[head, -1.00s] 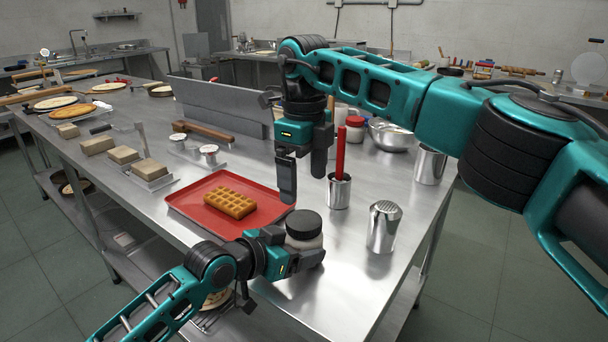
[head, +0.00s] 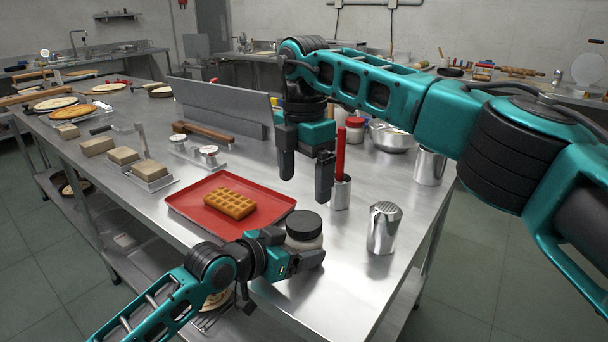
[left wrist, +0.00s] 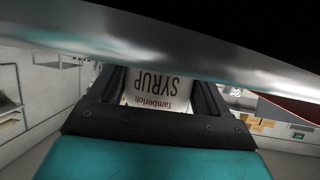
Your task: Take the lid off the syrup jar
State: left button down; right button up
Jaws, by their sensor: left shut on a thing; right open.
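The syrup jar (head: 304,242) stands on the steel table near its front edge, with a dark lid (head: 303,225) on top. My left gripper (head: 306,262) is shut on the jar's body, coming in from the left. In the left wrist view the jar's white label (left wrist: 158,88) reads "SYRUP", upside down, between the two fingers. My right gripper (head: 305,177) is open and empty, above the table behind the jar, with its fingers pointing down and apart.
A red tray (head: 190,208) with a waffle (head: 230,203) lies left of the jar. A metal shaker (head: 383,228) stands to the right. A metal cup (head: 341,192) with a red-handled tool stands close to my right gripper. The table between jar and shaker is clear.

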aim_at(304, 220)
jog(key=m, duration=0.5)
jog(key=shift+m, duration=0.3)
jog(key=m, duration=0.5)
jog(key=shift+f, duration=4.05)
